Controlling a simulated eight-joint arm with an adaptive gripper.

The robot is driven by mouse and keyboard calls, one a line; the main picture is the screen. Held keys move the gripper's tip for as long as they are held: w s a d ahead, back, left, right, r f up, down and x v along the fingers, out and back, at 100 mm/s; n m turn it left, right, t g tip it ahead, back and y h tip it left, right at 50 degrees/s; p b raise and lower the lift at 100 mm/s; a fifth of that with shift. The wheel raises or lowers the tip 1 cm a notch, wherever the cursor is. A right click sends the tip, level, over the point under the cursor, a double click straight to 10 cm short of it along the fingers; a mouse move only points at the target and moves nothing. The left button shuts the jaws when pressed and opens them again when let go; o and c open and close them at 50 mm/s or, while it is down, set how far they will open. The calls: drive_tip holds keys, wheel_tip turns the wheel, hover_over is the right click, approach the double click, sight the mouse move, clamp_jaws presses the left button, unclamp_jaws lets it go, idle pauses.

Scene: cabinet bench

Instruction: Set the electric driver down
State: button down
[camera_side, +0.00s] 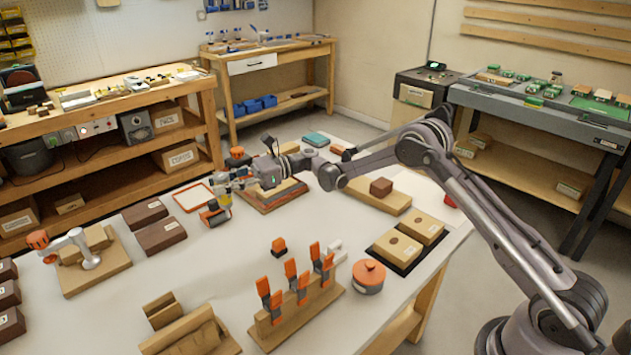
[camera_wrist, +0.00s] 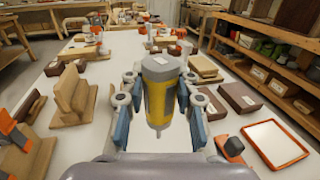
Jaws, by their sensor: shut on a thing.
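The electric driver (camera_wrist: 159,95), with a yellow and dark grey body and a light grey cap, is held between the blue-grey fingers of my gripper (camera_wrist: 158,84) in the wrist view. In the side view my gripper (camera_side: 230,181) is shut on the driver (camera_side: 224,198) over the white table, left of a reddish-brown tray with a block. The driver's lower end is close to the table; I cannot tell if it touches. An orange and dark item (camera_side: 214,216) is beside the driver's lower end.
A red-framed white panel (camera_side: 193,197) lies just left of the driver. Brown boxes (camera_side: 160,235) sit farther left. A reddish-brown tray (camera_side: 274,203) is right of it. An orange clamp rack (camera_side: 296,312) and a lidded orange pot (camera_side: 369,275) stand nearer.

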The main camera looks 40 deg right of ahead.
drive_tip(key=shift+s+a+g, duration=0.3)
drive_tip(key=shift+s+a, duration=0.05)
drive_tip(key=w+a+f, duration=0.1)
drive_tip(key=a+f, duration=1)
drive_tip(key=shift+w+a+n, duration=0.25)
drive_tip(key=shift+a+n, duration=0.05)
drive_tip(key=c, duration=1)
unclamp_jaws()
drive_tip(key=shift+d, duration=0.1)
